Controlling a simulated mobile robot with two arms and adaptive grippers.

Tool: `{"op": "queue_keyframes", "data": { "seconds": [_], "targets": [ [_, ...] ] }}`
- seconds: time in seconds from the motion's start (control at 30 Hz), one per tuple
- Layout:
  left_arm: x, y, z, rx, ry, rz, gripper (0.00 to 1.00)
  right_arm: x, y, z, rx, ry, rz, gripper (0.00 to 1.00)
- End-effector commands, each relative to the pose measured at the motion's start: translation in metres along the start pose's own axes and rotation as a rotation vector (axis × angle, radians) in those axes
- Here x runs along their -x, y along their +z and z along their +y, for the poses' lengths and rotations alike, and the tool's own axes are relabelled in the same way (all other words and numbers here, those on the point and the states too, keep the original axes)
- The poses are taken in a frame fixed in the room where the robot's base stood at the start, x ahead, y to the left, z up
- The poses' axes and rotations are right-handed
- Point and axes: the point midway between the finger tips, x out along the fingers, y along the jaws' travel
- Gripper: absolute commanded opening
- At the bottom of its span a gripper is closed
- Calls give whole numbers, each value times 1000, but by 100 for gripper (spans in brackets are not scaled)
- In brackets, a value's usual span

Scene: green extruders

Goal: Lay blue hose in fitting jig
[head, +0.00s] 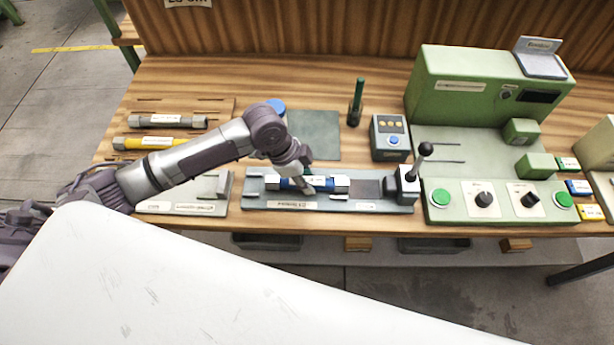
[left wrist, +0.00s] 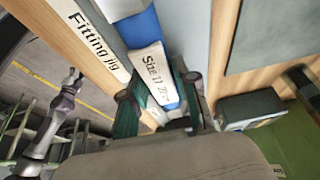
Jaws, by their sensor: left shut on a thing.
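The blue hose (head: 291,184) has grey end fittings and a white size label. It lies lengthwise along the grey fitting jig (head: 345,205), near its left and middle part. I cannot tell whether it rests fully on the jig bed. My left gripper (head: 307,187) comes down on the hose from above and is shut on it. In the left wrist view the hose (left wrist: 140,27) runs between the two dark green fingers (left wrist: 165,112), with its label partly readable. The jig's edge label (left wrist: 90,38) runs beside it. My right gripper is not in view.
A lever clamp (head: 408,183) stands at the jig's right end. A small button box (head: 389,136) and the green machine (head: 470,90) stand behind and right. A dark mat (head: 316,135) lies bare behind the jig.

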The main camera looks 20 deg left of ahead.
Motion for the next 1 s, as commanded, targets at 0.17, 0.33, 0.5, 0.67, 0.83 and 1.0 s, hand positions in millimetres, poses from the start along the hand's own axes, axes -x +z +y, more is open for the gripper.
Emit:
{"op": "queue_keyframes", "data": {
  "seconds": [0.17,0.33,0.5,0.67,0.83,1.0],
  "targets": [
    [0,0,0,-1,-2,1,0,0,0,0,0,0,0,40],
    [-3,1,0,0,-1,0,0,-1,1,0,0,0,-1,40],
    [-3,1,0,0,-1,0,55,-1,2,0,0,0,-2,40],
    [-2,1,0,0,-1,0,55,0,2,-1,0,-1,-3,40],
    [1,-1,0,-1,-2,0,55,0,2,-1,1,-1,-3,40],
    [22,0,-2,-1,-5,0,55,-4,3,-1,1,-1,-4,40]
  ]
}}
